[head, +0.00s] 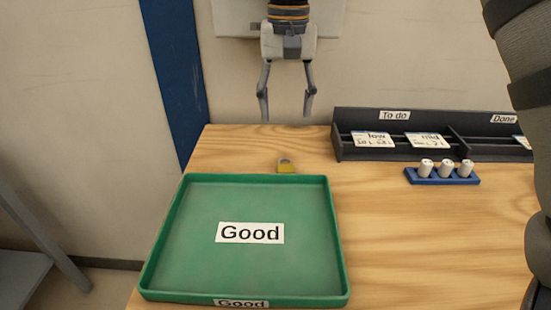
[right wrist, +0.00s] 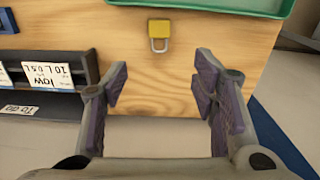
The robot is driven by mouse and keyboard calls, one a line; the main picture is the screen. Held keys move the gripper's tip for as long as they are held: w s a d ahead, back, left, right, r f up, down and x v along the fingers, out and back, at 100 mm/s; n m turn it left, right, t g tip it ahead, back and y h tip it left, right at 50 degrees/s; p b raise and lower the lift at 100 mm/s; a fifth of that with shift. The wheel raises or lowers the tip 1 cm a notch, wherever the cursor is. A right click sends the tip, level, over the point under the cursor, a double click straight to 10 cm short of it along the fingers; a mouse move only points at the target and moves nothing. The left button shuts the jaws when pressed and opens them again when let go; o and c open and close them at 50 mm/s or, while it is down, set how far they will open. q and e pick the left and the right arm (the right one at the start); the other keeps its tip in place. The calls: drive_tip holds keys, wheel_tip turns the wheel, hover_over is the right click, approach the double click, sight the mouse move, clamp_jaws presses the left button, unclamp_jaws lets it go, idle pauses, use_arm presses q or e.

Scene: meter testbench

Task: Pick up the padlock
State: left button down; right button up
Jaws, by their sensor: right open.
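A small yellow padlock (head: 286,166) with a grey shackle lies on the wooden table, just behind the far rim of the green tray. In the right wrist view the padlock (right wrist: 159,34) lies flat near the table's edge, its shackle pointing toward the gripper. My right gripper (head: 287,119) hangs above the table's far edge, behind the padlock. Its fingers are spread and empty; in the right wrist view the fingers (right wrist: 160,90) stand apart, with the padlock beyond the gap between them. My left gripper is not in view.
The green tray (head: 250,279) labelled "Good" fills the front left of the table. A dark rack (head: 346,155) labelled "To do" and "Done" holds cards at the back right. A blue holder (head: 431,180) carries three white cylinders. Bare wood (head: 400,240) lies right of the tray.

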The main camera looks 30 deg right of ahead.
sight(286, 158)
wheel_tip(286, 158, down, 13)
drive_tip(key=shift+s+r, duration=0.1)
drive_tip(key=shift+r, duration=0.1)
clamp_jaws()
